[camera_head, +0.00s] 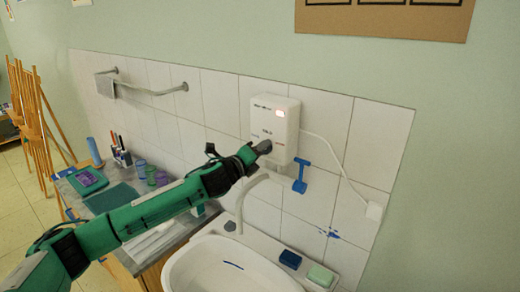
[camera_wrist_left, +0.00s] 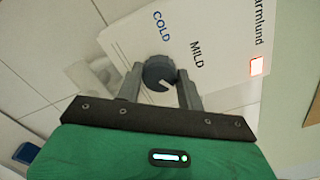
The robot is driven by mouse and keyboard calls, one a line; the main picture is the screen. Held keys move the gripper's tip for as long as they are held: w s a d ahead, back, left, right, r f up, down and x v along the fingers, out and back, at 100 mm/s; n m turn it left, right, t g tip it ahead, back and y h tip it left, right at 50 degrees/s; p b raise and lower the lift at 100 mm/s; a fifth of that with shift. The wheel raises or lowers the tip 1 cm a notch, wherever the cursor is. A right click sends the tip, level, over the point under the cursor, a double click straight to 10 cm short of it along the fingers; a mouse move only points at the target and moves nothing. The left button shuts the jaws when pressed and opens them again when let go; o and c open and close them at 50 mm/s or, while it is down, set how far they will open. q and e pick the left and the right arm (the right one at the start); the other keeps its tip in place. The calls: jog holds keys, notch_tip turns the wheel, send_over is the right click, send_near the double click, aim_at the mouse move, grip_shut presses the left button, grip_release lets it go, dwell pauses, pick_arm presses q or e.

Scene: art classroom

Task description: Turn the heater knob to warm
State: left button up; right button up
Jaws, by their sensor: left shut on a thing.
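The white water heater (camera_head: 274,125) is on the tiled wall, with a lit red indicator on its upper front. In the left wrist view its panel (camera_wrist_left: 185,45) shows the words COLD and MILD and a glowing light. The dark round knob (camera_wrist_left: 158,70) has a pale pointer mark, aimed toward the lower right of that view. My left gripper (camera_head: 262,148) is at the heater's lower front, its two fingers on either side of the knob and shut on it. The fingers mostly hide the knob in the head view. My right gripper is not in view.
Blue soap (camera_head: 290,259) and green soap (camera_head: 320,275) lie on the basin's edge. A cluttered counter (camera_head: 185,236) is at left.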

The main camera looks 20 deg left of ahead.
pick_arm(q)
jog(key=shift+f, duration=0.15)
jog(key=o, duration=1)
jog(key=shift+s+a, duration=0.15)
jog(key=shift+s, duration=0.3)
jog(key=b+v, duration=0.5)
jog(key=v, duration=0.7)
jog(key=shift+s+a, duration=0.1)
jog(key=shift+s, duration=0.3)
